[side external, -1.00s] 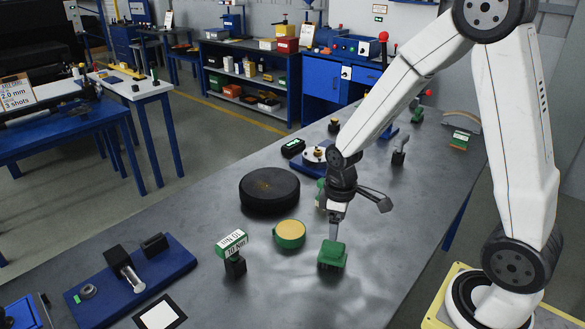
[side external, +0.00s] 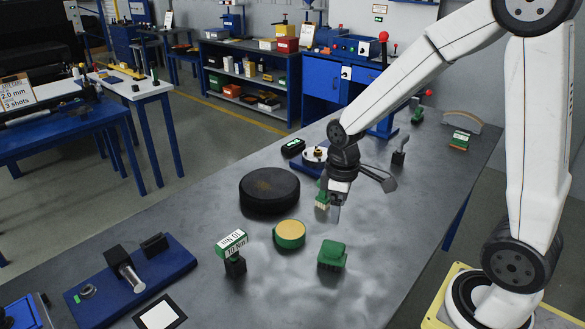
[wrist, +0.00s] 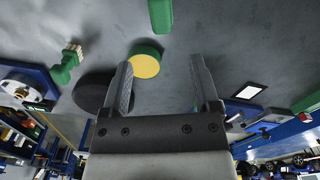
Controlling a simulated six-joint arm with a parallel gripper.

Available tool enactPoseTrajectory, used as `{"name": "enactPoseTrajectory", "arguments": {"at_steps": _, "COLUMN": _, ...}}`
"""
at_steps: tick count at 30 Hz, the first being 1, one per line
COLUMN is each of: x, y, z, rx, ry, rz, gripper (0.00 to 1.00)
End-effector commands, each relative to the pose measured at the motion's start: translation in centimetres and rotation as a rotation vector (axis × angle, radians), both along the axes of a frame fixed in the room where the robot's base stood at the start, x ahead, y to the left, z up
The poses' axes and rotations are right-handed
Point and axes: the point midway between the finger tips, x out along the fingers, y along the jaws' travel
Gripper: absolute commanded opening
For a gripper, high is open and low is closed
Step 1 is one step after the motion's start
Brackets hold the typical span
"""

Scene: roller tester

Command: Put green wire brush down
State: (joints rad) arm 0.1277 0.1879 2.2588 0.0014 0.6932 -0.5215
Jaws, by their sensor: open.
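The green wire brush (side external: 332,254) stands on the grey bench top, right of the round green-and-yellow pad. I take this green piece for the brush because my gripper was on it a moment ago; I cannot make out its bristles. In the wrist view, its green body (wrist: 160,14) shows at the top edge, partly cut off. My gripper (side external: 336,214) hangs above and beyond the brush, apart from it. In the wrist view, the jaws of my gripper (wrist: 161,70) are spread with nothing between them.
Another green piece with tan bristles (wrist: 67,62) lies close by. The bench right of the brush is clear.

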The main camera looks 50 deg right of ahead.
Motion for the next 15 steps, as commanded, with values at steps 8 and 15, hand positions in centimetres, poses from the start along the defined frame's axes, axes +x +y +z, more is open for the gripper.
{"name": "enactPoseTrajectory", "arguments": {"at_steps": 8, "x": -0.3, "y": 0.4, "z": -0.1, "rx": -0.001, "ry": -0.015, "rz": -0.024, "gripper": 0.79}}
{"name": "enactPoseTrajectory", "arguments": {"at_steps": 15, "x": -2.1, "y": 2.2, "z": -0.5, "rx": 0.002, "ry": -0.106, "rz": -0.177, "gripper": 0.79}}
